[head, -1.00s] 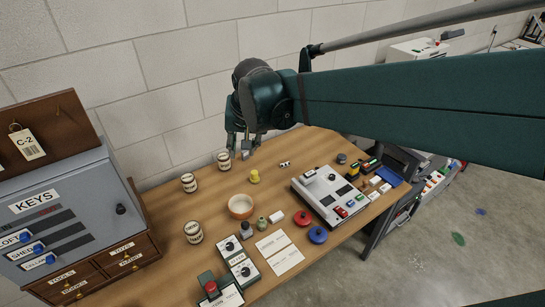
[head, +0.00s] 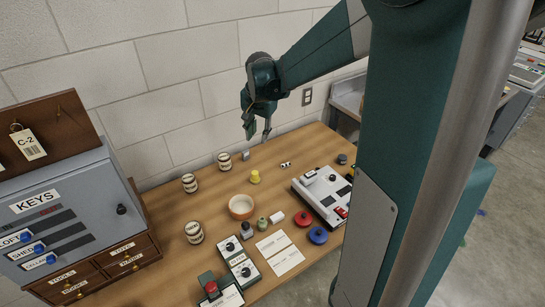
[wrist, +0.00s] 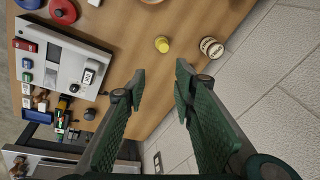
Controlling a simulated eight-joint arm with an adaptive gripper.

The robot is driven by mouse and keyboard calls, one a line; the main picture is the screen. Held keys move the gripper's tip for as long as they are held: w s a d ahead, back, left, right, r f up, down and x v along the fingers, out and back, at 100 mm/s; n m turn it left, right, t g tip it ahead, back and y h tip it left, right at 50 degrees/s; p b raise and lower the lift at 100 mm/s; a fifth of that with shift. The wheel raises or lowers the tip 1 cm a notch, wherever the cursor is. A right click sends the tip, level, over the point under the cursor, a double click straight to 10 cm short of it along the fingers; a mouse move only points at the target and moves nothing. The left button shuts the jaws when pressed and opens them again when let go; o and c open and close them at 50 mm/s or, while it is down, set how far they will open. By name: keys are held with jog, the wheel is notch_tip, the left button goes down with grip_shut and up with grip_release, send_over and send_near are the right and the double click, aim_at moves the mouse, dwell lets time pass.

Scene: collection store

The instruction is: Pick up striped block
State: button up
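A small black-and-white block (head: 285,164), which appears to be the striped block, lies on the wooden table (head: 205,269) between the yellow piece and the white device. I cannot make it out in the wrist view, where a finger may cover it. My gripper (head: 258,138) is above the back edge of the table, behind and left of the block and apart from it. In the wrist view my gripper (wrist: 158,78) is open, with nothing between its fingertips.
Near the block are a yellow piece (head: 255,177), a small grey item (head: 245,156), an orange bowl (head: 241,207), striped jars (head: 224,160) and a white device (head: 322,193). A block wall (head: 180,95) stands close behind. A key cabinet (head: 70,215) stands at left.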

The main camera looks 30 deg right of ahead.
jog(key=w+d+f+m+g, duration=0.1)
jog(key=w+d+f+m, duration=0.3)
jog(key=d+f, duration=0.5)
jog(key=m+g, duration=0.1)
jog(key=m, duration=0.2)
send_over(286, 165)
jog(key=w, duration=0.1)
notch_tip(286, 165, down, 13)
jog(key=shift+d+f+m+y, duration=0.3)
jog(key=shift+f+y, duration=0.1)
jog(key=shift+f, duration=1.25)
jog(key=shift+f, duration=0.1)
jog(key=shift+s+d+f+b, duration=0.1)
jog(key=shift+f+b, duration=0.1)
jog(key=shift+f, duration=1.05)
jog(key=shift+s+f+b, duration=0.1)
jog(key=shift+f+b, duration=0.1)
jog(key=shift+f, duration=1.05)
